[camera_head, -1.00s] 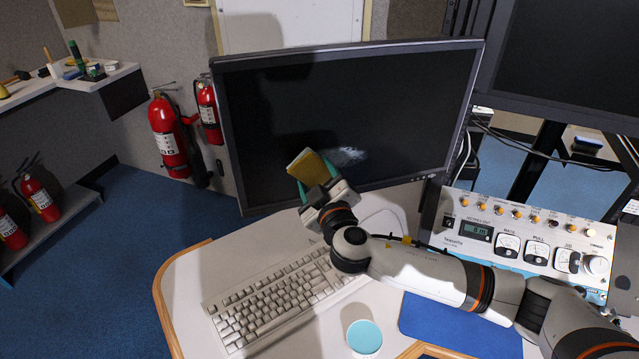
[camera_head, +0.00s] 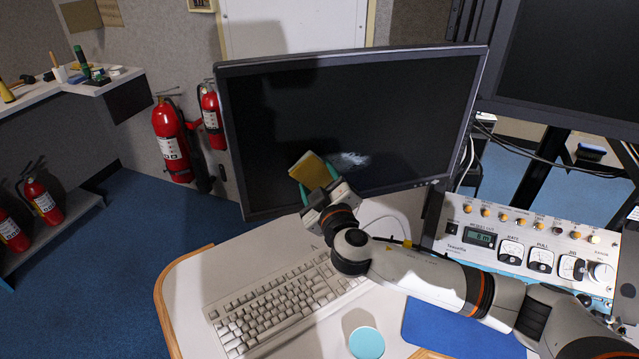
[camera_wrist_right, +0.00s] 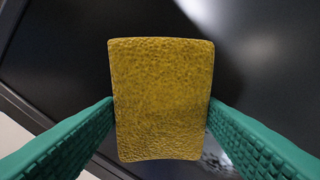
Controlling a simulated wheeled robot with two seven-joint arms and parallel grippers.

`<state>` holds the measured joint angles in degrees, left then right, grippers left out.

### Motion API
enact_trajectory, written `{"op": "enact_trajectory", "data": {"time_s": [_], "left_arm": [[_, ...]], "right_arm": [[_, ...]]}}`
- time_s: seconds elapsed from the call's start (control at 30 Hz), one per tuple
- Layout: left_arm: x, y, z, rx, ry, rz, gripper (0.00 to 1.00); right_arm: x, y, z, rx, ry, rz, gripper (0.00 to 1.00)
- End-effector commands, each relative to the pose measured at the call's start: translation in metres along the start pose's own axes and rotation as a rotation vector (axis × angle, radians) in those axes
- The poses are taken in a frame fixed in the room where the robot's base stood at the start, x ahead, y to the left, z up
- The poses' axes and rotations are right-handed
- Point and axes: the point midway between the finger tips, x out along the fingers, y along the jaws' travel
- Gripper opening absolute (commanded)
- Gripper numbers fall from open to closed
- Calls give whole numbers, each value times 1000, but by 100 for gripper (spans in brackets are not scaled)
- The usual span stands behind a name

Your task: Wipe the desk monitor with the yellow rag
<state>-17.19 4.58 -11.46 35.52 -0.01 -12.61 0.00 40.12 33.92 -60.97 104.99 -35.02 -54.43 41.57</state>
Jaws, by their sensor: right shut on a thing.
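The desk monitor (camera_head: 400,110) stands at the back of the desk with a dark screen. A pale whitish smudge (camera_head: 350,160) shows on its lower middle, just right of my right gripper; part of it also shows in the right wrist view (camera_wrist_right: 215,155). My right gripper (camera_head: 318,178) is shut on the yellow rag (camera_head: 307,168), a thick rectangular pad held in front of the screen. In the right wrist view the rag (camera_wrist_right: 160,98) sits between the green fingers, facing the screen. I cannot tell whether it touches the screen. My left gripper is not in view.
A keyboard (camera_head: 280,305) and a round light-blue disc (camera_head: 366,343) lie on the desk below my right arm. A control panel (camera_head: 530,240) with knobs and gauges stands to the right. A second monitor (camera_head: 570,60) is at the upper right. Red fire extinguishers (camera_head: 172,140) stand at the left.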

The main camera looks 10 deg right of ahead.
Motion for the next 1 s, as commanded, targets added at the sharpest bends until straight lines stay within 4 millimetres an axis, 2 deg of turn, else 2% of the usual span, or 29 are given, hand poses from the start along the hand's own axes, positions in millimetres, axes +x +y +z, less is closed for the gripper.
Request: {"op": "enact_trajectory", "data": {"time_s": [0.53, 1.0], "left_arm": [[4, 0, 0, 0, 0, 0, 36], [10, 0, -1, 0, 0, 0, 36]], "right_arm": [[8, -2, -1, 0, -1, -1, 43], [6, -26, -23, 0, -1, -1, 43]]}}
